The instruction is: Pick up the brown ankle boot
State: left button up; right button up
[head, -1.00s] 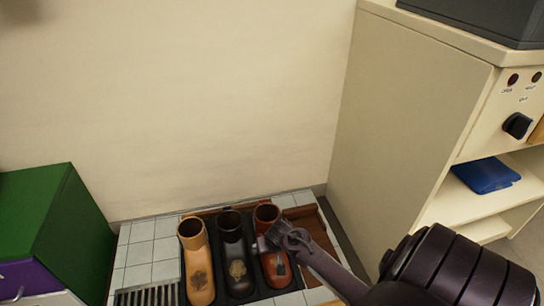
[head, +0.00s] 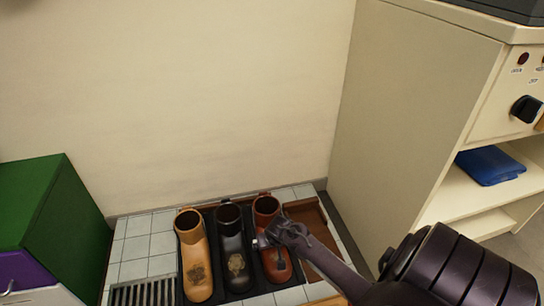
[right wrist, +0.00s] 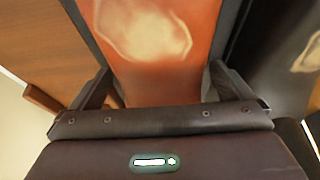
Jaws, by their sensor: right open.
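Three boots stand side by side in a dark tray (head: 213,294): a tan one (head: 194,262), a near-black one (head: 234,255) and a reddish-brown one (head: 266,207). Each has a round open top and a patch or mark on its front. My right gripper (head: 266,241) is at the reddish-brown boot and hides part of it. In the right wrist view, my right gripper (right wrist: 160,85) is open, with the orange-brown boot surface (right wrist: 155,75) between its two fingers. I cannot tell whether the fingers touch it. My left gripper is not in view.
The near-black boot stands close beside the right gripper. A brown wooden tray (head: 311,222) lies to the right on the tiled top (head: 137,252), with a grille (head: 145,292) at the left. A green box (head: 40,205) and a cream cabinet (head: 415,130) flank the area.

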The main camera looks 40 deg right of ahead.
jog(key=shift+f, duration=0.2)
dwell(0.3)
jog(key=c, duration=1.2)
jog(key=shift+c, duration=0.9)
jog(key=shift+r, duration=0.15)
